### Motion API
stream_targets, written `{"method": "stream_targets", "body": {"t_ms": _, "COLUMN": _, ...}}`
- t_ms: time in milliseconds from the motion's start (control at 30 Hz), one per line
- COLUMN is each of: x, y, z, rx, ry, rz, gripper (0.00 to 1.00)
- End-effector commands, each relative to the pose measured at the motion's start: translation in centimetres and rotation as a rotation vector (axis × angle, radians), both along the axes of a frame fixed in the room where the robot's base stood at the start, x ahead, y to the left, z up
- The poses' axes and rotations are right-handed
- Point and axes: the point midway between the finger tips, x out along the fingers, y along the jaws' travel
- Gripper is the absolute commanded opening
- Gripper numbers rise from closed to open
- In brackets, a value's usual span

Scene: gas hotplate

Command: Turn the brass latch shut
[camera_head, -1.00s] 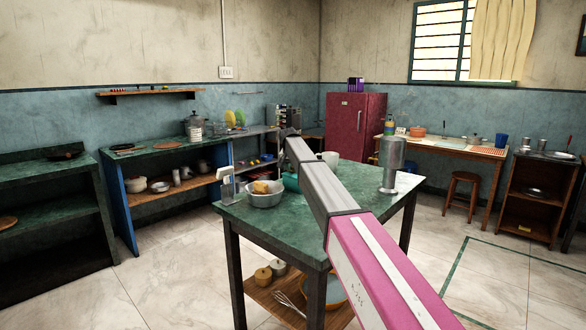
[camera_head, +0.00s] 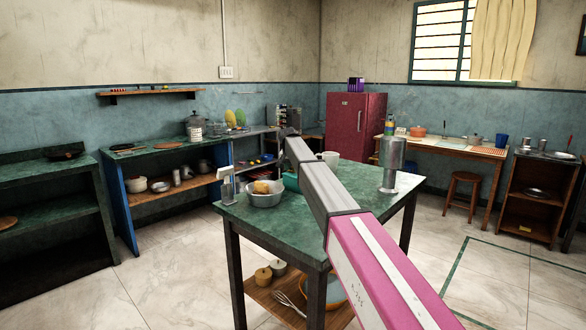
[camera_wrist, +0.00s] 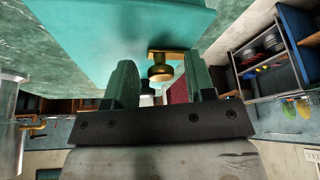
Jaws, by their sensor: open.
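The brass latch (camera_wrist: 161,66) shows in the wrist view as a round knob on a small plate, fixed at the edge of a smooth teal surface (camera_wrist: 130,25). My gripper (camera_wrist: 161,80) is open, with one green finger on each side of the latch in the picture. The latch appears between or just beyond the fingertips; I cannot tell whether either finger touches it. In the head view my arm hides most of the gripper, and the latch cannot be made out. A teal object (camera_head: 291,182) shows partly behind my arm on the table.
The green-topped table (camera_head: 260,225) holds a metal bowl (camera_head: 264,195), a metal cylinder (camera_head: 391,160) and a white cup (camera_head: 331,158) close to my arm. A red fridge (camera_head: 355,125) stands behind. The floor at the left and right is clear.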

Motion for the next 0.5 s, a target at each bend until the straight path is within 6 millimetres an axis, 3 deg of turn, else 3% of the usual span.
{"method": "stream_targets", "body": {"t_ms": 167, "x": -0.6, "y": 0.2, "z": 1.6, "rx": 0.0, "ry": -0.002, "rz": 0.0, "gripper": 0.5}}
{"method": "stream_targets", "body": {"t_ms": 500, "x": -2.9, "y": 0.9, "z": 7.3, "rx": 0.001, "ry": -0.001, "rz": 0.0, "gripper": 0.5}}
